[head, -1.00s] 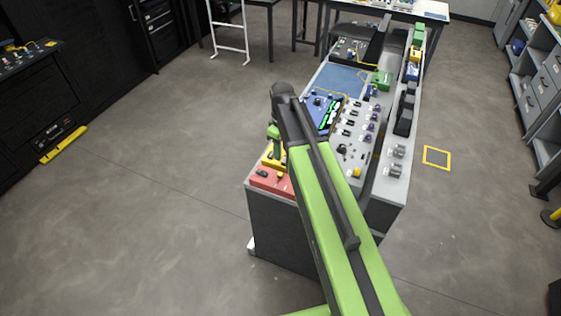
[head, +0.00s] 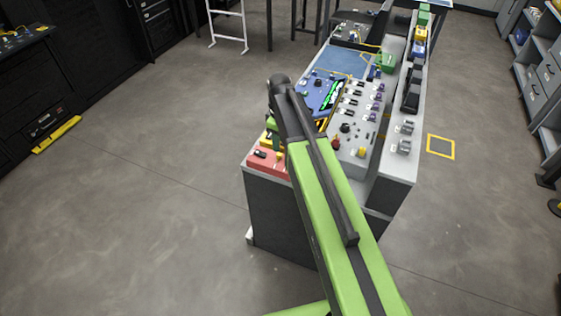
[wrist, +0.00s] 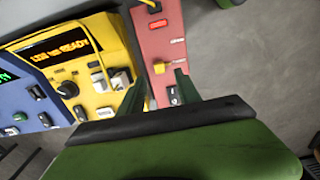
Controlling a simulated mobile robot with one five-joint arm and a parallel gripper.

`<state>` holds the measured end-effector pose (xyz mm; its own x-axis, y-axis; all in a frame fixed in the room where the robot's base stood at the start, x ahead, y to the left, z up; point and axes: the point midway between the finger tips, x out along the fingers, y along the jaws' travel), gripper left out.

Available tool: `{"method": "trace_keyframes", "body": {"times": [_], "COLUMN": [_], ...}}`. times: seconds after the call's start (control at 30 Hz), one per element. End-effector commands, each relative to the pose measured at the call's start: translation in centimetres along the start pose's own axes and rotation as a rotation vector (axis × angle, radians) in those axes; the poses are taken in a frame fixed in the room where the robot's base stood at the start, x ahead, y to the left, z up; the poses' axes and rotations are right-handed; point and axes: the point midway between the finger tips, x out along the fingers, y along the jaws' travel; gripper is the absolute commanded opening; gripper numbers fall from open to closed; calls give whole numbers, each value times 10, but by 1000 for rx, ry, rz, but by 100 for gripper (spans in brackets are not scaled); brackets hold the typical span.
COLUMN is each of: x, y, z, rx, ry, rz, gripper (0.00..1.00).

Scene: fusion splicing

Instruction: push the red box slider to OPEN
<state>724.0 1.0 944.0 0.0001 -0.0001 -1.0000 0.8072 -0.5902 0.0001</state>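The red box (head: 268,165) sits at the near left corner of the bench in the head view. Contact cannot be told. In the head view my arm hides most of the gripper.
A yellow box (wrist: 80,60) with an amber display and knobs stands left of the red box. A blue box (wrist: 20,105) is further left. The bench's grey panel (head: 350,140) has several knobs. Open floor (head: 130,200) lies left of the bench.

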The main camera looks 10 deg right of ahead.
Motion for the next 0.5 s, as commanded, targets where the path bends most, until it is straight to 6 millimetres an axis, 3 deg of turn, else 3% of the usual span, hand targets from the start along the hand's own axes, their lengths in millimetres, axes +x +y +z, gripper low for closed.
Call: {"method": "trace_keyframes", "body": {"times": [0.03,0.2,0.5], "x": [22,53,61], "y": [0,0,0], "z": [0,0,-1], "rx": [0,0,-1], "ry": [0,0,0], "rz": [0,0,0], "gripper": [40,40,40]}}
